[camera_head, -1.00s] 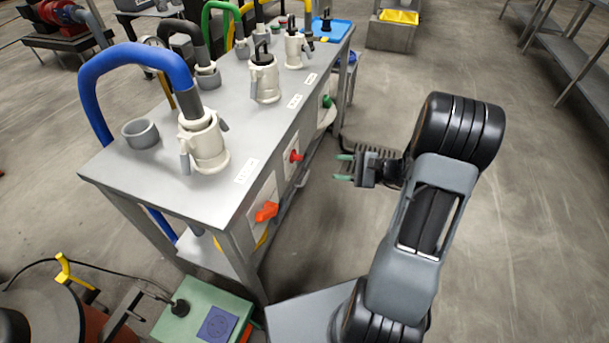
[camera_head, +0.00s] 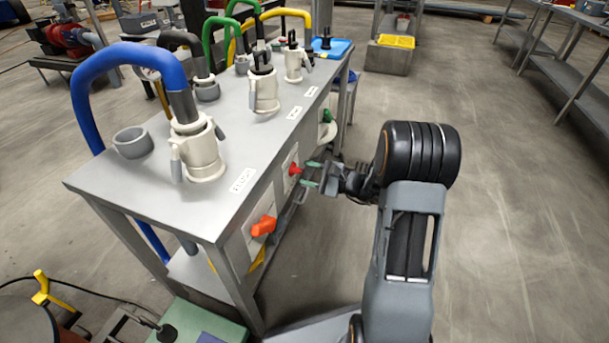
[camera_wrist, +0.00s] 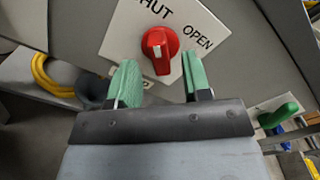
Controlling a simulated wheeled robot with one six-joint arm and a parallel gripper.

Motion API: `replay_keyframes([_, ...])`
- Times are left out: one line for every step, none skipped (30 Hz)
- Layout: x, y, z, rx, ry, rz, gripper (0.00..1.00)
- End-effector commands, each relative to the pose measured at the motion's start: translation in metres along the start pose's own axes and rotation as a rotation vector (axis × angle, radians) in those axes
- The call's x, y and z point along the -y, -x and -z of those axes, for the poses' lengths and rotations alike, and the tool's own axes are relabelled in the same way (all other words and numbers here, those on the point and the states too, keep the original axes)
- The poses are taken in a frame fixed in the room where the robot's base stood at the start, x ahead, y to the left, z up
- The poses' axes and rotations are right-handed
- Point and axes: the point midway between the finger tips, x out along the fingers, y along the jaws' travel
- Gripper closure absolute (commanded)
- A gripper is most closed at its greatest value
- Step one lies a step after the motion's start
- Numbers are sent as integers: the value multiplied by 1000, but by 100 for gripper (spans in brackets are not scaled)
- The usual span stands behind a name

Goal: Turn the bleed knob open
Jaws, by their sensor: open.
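The red knob (camera_head: 295,170), which I take for the bleed knob, is on a white plate on the side of the steel bench. In the wrist view the red knob (camera_wrist: 161,50) sits under the printed words "SHUT" and "OPEN". Its white mark appears to point towards "SHUT". My gripper (camera_head: 313,174) is open and empty, just in front of the knob in the head view. In the wrist view the green fingertips of my gripper (camera_wrist: 160,82) stand to the left and right below the knob, apart from it.
An orange handle (camera_head: 263,226) sticks out nearer on the same bench side, and a green handle (camera_head: 328,115) farther along. The bench top (camera_head: 225,120) carries hose couplings. A green box (camera_head: 205,325) stands on the floor in front. The floor right of my arm is clear.

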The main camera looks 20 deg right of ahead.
Motion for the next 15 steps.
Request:
replay_keyframes([-1, -5, 0, 2, 2, -2, 55])
replay_keyframes([-1, -8, 0, 2, 2, -1, 55])
replay_keyframes([-1, -10, 0, 2, 2, -1, 55])
replay_keyframes([0, -12, 0, 2, 2, -1, 55])
replay_keyframes([0, -14, 0, 1, 2, 0, 55])
replay_keyframes([0, -15, 0, 1, 1, 0, 55])
replay_keyframes([0, -16, 0, 1, 1, 0, 55])
replay_keyframes([0, -16, 0, 0, 1, 0, 55])
replay_keyframes([0, -17, 0, 0, 1, 0, 55])
replay_keyframes([0, -17, 0, 0, 1, 0, 55])
replay_keyframes([0, -17, 0, 0, 1, 0, 55])
replay_keyframes([0, -17, 0, 0, 1, 0, 55])
replay_keyframes([0, -17, 0, 0, 1, 0, 55])
replay_keyframes([0, -17, 0, 0, 1, 0, 55])
replay_keyframes([0, -17, 0, 0, 1, 0, 55])
